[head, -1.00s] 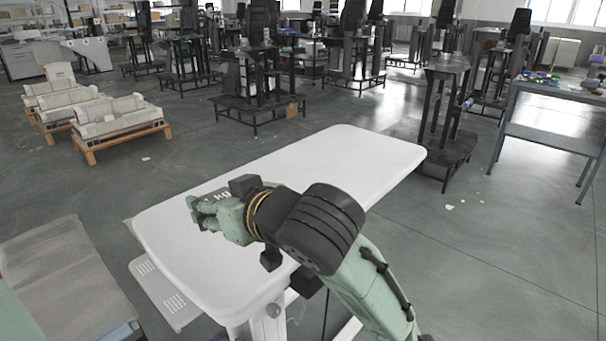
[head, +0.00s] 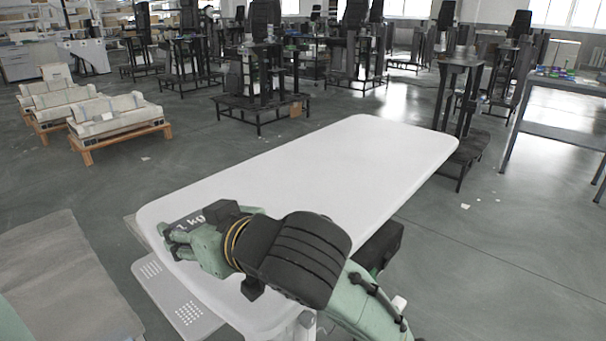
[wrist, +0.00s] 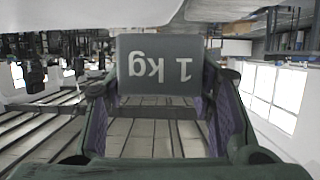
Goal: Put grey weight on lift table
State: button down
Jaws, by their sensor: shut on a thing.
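The grey weight (wrist: 158,66) is a dark grey block marked "1 kg", upside down in the wrist view, between both fingers. In the head view the weight (head: 190,219) shows partly behind my gripper (head: 172,238), which is shut on it. The lift table (head: 320,175) has a long white top with rounded corners. My gripper and the weight appear over its near left end. I cannot tell whether the weight touches the top. My wrist hides part of the table's near edge.
The rest of the white top is clear. A grey perforated plate (head: 176,300) is low beside the table's left end. A grey mat-like surface (head: 65,275) is at lower left. Wooden pallets (head: 115,125) stand behind; a workbench (head: 565,115) stands at right.

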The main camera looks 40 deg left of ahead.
jog(key=shift+w+r, duration=0.1)
jog(key=shift+r, duration=0.05)
jog(key=shift+w+d+r+p, duration=0.1)
jog(key=shift+w+p, duration=0.2)
jog(key=shift+p, duration=0.35)
jog(key=w+d+p, duration=0.1)
jog(key=w, duration=0.4)
jog(key=w+d+f+p, duration=0.1)
jog(key=w, duration=0.4)
jog(key=w+d+p, duration=0.1)
jog(key=w+p, duration=0.1)
jog(key=w, duration=0.2)
jog(key=shift+w+f, duration=0.5)
jog(key=shift+f, duration=1.65)
jog(key=shift+f+b, duration=0.3)
jog(key=shift+f, duration=0.05)
